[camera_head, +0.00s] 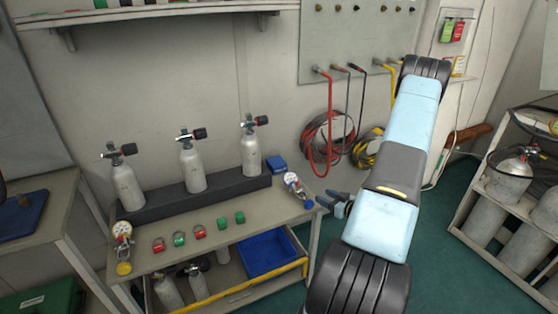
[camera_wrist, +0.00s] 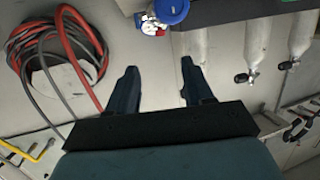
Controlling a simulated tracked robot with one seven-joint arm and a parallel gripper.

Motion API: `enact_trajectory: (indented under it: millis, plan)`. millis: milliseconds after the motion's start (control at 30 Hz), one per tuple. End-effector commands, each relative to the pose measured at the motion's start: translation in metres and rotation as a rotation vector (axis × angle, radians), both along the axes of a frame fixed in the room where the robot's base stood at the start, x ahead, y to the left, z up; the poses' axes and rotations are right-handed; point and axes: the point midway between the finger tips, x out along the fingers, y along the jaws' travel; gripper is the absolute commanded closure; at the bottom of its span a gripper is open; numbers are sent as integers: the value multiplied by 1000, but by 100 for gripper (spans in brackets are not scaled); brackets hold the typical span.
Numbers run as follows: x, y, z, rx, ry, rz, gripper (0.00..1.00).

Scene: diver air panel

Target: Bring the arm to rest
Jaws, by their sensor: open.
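My arm (camera_head: 385,225) reaches across the right middle of the head view, with its light blue links over the area right of the bench. My gripper (camera_head: 338,203) shows beside the lower link, just off the bench's right end, partly hidden by the arm. In the wrist view my gripper (camera_wrist: 158,68) has its two dark fingers well apart, with only bare grey surface between them. It is open and holds nothing. A regulator with a gauge (camera_head: 294,185) lies on the bench's right end, a little left of my gripper; its blue part also shows in the wrist view (camera_wrist: 172,10).
The bench (camera_head: 222,248) carries three grey cylinders (camera_head: 193,168) in a dark rack, red and green caps, and another gauge (camera_head: 123,232). A blue bin (camera_head: 266,254) sits below. Red hoses (camera_head: 322,130) hang on the wall behind. A cylinder rack (camera_head: 470,220) stands at right.

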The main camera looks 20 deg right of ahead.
Motion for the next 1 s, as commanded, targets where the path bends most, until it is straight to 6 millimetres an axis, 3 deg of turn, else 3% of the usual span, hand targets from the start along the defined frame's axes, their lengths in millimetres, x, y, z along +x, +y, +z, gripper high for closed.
enact_trajectory:
  millis: [200,367,700,1000]
  plan:
    - [4,0,3,-14,10,3,49]
    - [20,-2,20,-86,68,12,49]
    - [60,-4,82,-288,248,-17,49]
    - [77,5,151,-414,376,-92,49]
